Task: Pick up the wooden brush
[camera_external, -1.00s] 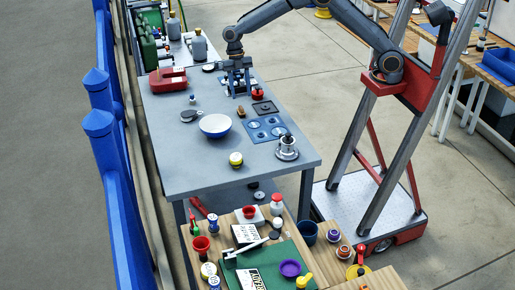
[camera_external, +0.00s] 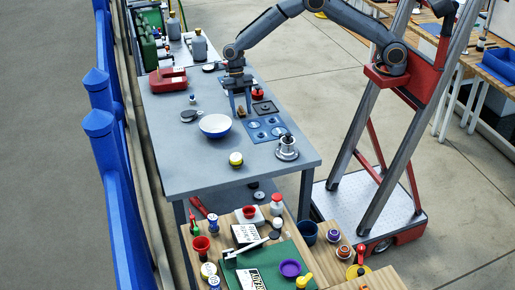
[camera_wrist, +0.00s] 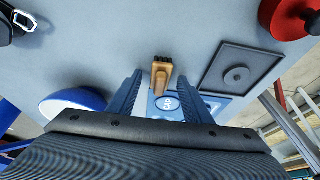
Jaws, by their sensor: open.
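The wooden brush (camera_wrist: 161,70) is a small tan block with a dark end. In the wrist view it lies on the grey table between the tips of my gripper (camera_wrist: 160,84), one blue finger on each side with visible gaps. In the outside view the brush (camera_external: 241,112) is small and partly hidden by my gripper (camera_external: 240,106), which points down over it. My gripper is open and empty. I cannot tell exactly how high the fingertips are above the table.
A white and blue bowl (camera_external: 215,126) stands in front of the brush. A blue plate with round recesses (camera_external: 266,130) and a dark square plate (camera_external: 264,107) lie close to the right. A red-based round item (camera_external: 258,94) stands behind. Bare table (camera_external: 195,165) lies nearer the camera.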

